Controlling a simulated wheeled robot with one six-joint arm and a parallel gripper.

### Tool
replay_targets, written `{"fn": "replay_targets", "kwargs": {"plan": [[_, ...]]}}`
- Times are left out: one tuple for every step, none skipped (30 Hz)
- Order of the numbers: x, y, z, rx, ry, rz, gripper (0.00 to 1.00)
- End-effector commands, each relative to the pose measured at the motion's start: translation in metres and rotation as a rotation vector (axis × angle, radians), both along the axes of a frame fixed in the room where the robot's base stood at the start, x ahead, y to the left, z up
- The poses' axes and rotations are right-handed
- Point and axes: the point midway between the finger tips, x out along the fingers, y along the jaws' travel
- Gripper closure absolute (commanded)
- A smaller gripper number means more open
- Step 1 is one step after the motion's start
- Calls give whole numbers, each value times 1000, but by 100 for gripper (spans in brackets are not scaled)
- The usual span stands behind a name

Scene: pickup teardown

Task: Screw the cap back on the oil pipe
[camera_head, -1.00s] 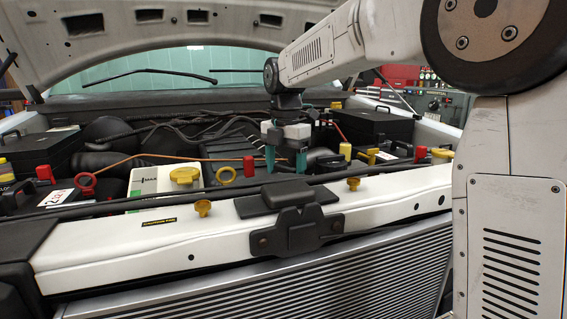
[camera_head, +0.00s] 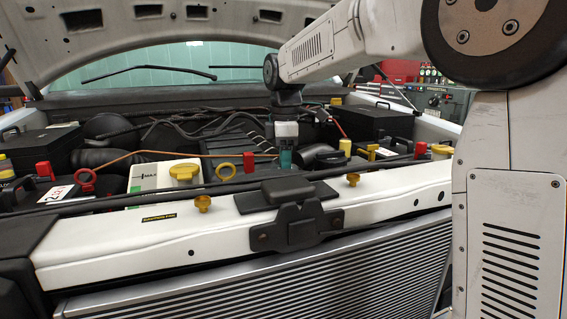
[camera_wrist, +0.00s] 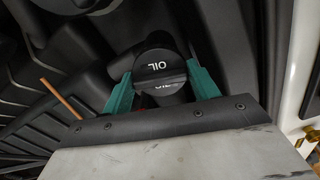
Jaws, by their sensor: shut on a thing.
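The black round cap (camera_wrist: 158,64) with white OIL lettering sits between the two green fingers of my gripper (camera_wrist: 161,82) in the wrist view. My gripper is shut on the cap, one finger on each side. More lettering shows just below, partly cut off by a raised ridge. The oil pipe under the cap is hidden, so I cannot tell how the cap sits on it. In the head view my gripper (camera_head: 286,158) points down into the engine bay, its fingers overlapping, and the cap cannot be made out there.
A red cap (camera_head: 249,162) is close by. Dark hoses (camera_head: 180,128) run behind. The white front crossbeam (camera_head: 130,235) lies in front.

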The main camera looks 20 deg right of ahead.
Motion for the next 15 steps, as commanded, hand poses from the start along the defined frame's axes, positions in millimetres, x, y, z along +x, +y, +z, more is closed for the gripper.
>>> {"fn": "replay_targets", "kwargs": {"plan": [[0, 0, 0, 0, -1, -71, 70], [0, 0, 0, 1, -1, -118, 70], [0, 0, 0, 1, -1, -182, 70], [0, 0, 0, 1, -1, -230, 70], [0, 0, 0, 1, -1, -275, 70], [0, 0, 0, 1, -1, -333, 70], [0, 0, 0, 1, -1, -371, 70], [0, 0, 0, 1, -1, -405, 70], [0, 0, 0, 1, -1, -442, 70], [0, 0, 0, 1, -1, -462, 70], [0, 0, 0, 1, -1, -477, 70], [0, 0, 0, 1, -1, -490, 70], [0, 0, 0, 1, -1, -495, 70], [0, 0, 0, 1, -1, -497, 70], [0, 0, 0, 1, -1, -496, 70]]}}
